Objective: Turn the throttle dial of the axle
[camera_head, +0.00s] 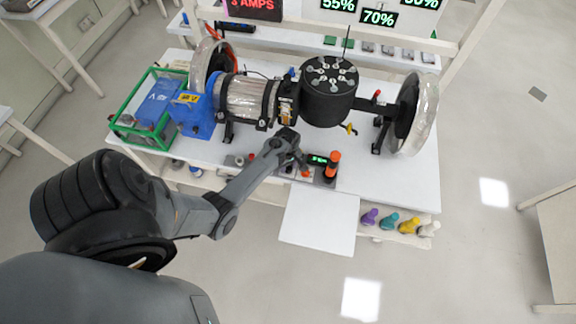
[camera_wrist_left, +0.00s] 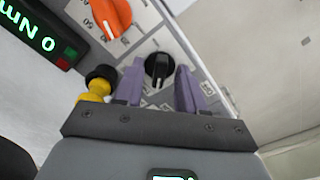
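The axle rig (camera_head: 245,98) lies across the white table, with a wheel at each end and a round black housing (camera_head: 328,90). At the table's front edge is its control panel (camera_head: 328,180), with a small green display. I cannot read which one is the throttle. My left gripper (camera_head: 296,158) is over the panel. Its purple fingers (camera_wrist_left: 158,88) are open, one on each side of the black dial, with gaps visible. My right gripper is out of view.
An orange cylinder (camera_head: 333,162) rises from the panel in the head view. A green-framed crate (camera_head: 120,122) stands at the table's left.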

